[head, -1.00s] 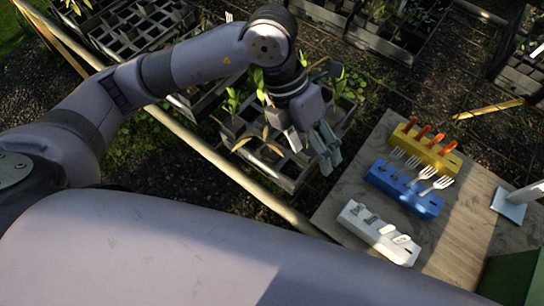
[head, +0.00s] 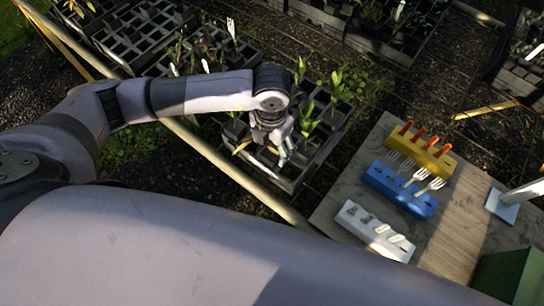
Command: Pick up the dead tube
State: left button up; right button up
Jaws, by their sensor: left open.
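A dark plant tray (head: 290,184) with square cells stands on the ground in the middle of the head view. Several tubes with green seedlings (head: 306,118) stand in its cells. A drooping yellow-brown leaf (head: 242,147) shows at its left side, which looks like the dead tube's plant; its tube is hard to make out. My left gripper (head: 284,154) is open and points down over the middle of the tray, right of that leaf. My wrist hides some cells, and I cannot tell whether a tube is between the fingers. My right gripper is not in view.
A wooden table (head: 455,235) at the right bears a yellow block (head: 424,152), a blue block (head: 400,190) with white forks, and a white block (head: 375,232). More plant trays (head: 385,45) stand behind. A pale rail (head: 225,165) runs along the tray's near side.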

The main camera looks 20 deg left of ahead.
aim_at(272, 152)
pick_arm(q)
jog(key=shift+w+f+p, duration=0.1)
jog(key=shift+f+p, duration=0.25)
jog(key=shift+f, duration=0.2)
jog(key=f, duration=0.1)
jog(key=f+p, duration=0.1)
jog(key=f, duration=0.1)
jog(key=shift+w+f, duration=0.3)
jog(key=shift+f, duration=0.45)
grip_shut()
